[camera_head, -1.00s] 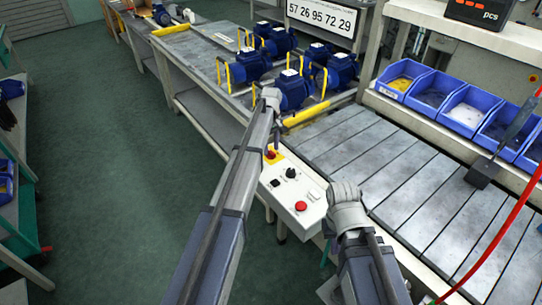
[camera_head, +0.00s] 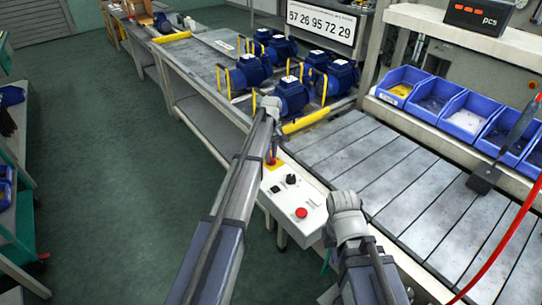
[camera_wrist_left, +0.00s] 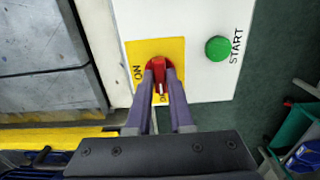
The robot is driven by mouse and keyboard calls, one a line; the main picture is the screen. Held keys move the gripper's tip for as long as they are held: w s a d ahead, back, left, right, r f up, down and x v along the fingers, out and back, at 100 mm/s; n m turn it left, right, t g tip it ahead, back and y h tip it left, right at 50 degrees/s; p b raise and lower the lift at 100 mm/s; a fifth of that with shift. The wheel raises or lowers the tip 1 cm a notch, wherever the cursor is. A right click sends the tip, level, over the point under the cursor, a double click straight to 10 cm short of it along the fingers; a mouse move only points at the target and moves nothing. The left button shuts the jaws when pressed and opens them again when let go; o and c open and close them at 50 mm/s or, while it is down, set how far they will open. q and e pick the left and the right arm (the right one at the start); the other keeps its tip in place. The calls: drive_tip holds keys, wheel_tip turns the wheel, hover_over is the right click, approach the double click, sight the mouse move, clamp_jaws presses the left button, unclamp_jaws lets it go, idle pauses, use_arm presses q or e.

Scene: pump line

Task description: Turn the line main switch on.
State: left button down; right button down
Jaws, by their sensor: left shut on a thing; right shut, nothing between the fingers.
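The main switch (camera_wrist_left: 159,68) is a red rotary handle on a yellow plate (camera_wrist_left: 134,50). ON is printed left of it in the left wrist view; lettering below it is mostly hidden by my fingers. A pale mark on the handle's lower part faces that lettering. My left gripper (camera_wrist_left: 160,76) is shut on the handle, one finger on each side. In the head view, my left gripper (camera_head: 271,150) reaches the yellow plate (camera_head: 274,163) at the far end of the control panel (camera_head: 286,212). My right gripper (camera_head: 344,201) is shut and empty beside the panel's right edge.
The panel also has a green START button (camera_wrist_left: 218,48), a black knob (camera_head: 291,179) and a red button (camera_head: 301,212). Blue pumps (camera_head: 292,94) stand on the bench behind. A slatted conveyor (camera_head: 380,160) and blue bins (camera_head: 466,112) are at right. The left floor is clear.

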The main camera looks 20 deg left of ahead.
use_arm(q)
drive_tip(key=shift+m, duration=0.3)
drive_tip(key=m, duration=0.3)
drive_tip(key=shift+m, duration=0.4)
drive_tip(key=m, duration=0.4)
drive_tip(key=shift+m, duration=0.3)
drive_tip(key=m, duration=0.4)
drive_tip(key=shift+m, duration=2.4)
drive_tip(key=c, duration=0.8)
unclamp_jaws()
